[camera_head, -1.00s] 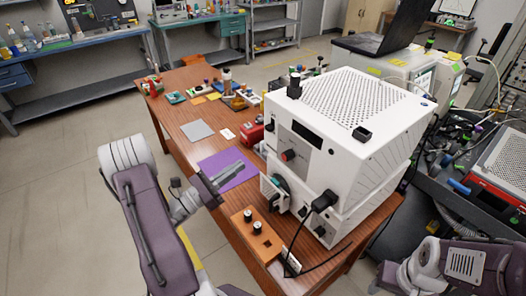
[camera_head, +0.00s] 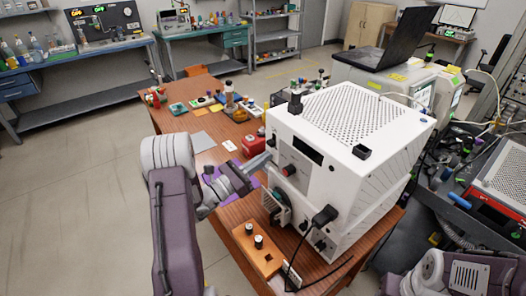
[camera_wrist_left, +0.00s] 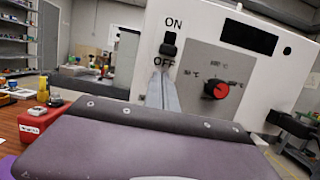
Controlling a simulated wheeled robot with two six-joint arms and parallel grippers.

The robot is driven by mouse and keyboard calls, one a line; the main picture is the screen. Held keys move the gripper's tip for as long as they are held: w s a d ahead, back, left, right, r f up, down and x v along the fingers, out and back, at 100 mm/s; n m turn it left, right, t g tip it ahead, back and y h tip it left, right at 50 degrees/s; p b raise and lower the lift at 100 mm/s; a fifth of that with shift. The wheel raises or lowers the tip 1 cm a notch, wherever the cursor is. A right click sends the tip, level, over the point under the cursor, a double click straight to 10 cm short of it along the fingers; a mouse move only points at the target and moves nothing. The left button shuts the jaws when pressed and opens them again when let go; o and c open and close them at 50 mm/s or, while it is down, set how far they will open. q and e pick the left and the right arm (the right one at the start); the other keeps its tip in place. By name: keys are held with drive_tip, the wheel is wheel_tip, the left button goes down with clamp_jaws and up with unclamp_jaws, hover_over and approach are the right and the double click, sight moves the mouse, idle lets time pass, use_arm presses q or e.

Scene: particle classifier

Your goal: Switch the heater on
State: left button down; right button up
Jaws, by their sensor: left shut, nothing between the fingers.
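The heater is a white box (camera_head: 345,125) with a perforated top, standing on the wooden table. My left gripper (camera_head: 262,161) is shut and empty, pointing at the heater's front left. In the left wrist view its closed fingers (camera_wrist_left: 161,90) point up just below the switch, partly covering the area by OFF. I cannot tell whether they touch the panel. My right gripper is out of view.
A red box (camera_head: 253,142) stands left of the heater. Several small items crowd the table's far end.

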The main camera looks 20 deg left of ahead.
use_arm(q)
wheel_tip(320, 180, up, 2)
drive_tip(key=shift+s+r, duration=0.1)
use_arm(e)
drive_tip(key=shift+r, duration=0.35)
